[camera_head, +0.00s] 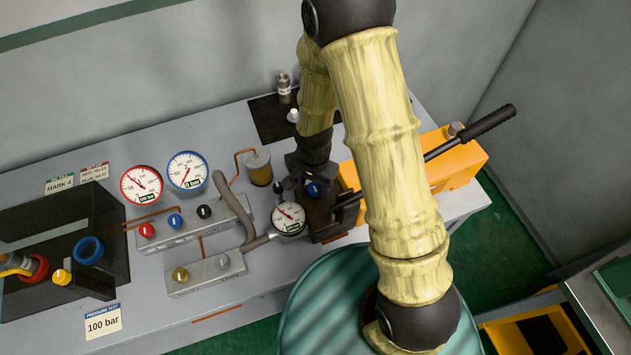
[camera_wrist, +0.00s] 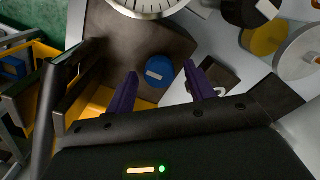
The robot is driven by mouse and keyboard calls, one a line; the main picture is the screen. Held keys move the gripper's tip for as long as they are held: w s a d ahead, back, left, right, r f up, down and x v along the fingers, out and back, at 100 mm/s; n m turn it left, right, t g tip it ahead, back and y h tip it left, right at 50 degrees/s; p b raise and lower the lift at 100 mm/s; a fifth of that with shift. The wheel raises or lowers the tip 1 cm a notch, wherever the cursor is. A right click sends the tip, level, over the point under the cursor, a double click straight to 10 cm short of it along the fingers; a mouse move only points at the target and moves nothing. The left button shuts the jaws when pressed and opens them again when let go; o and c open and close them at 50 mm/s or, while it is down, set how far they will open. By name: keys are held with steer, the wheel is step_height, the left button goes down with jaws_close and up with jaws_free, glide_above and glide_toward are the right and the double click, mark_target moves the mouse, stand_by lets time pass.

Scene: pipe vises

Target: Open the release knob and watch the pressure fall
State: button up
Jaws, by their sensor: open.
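A blue knob (camera_head: 313,188) with a white mark sits on the dark block of the yellow hand pump (camera_head: 465,168). It also shows in the wrist view (camera_wrist: 159,71), between and beyond my two purple fingers. My gripper (camera_wrist: 161,69) is open and empty, pointing at this knob; I cannot tell whether a finger touches it. In the head view my gripper (camera_head: 308,178) is close above the knob and partly covers the block. A white dial gauge (camera_head: 288,216) stands just left of the block, its needle toward the upper left. In the wrist view only its lower rim (camera_wrist: 148,8) shows.
A red-rimmed gauge (camera_head: 141,185) and a blue-rimmed gauge (camera_head: 187,170) stand above a manifold with red, blue and black knobs. A lower block (camera_head: 208,273) has brass and grey knobs. The pump's black lever (camera_head: 485,123) sticks out right, behind my arm.

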steer(key=shift+s, duration=0.1)
steer(key=c, duration=1)
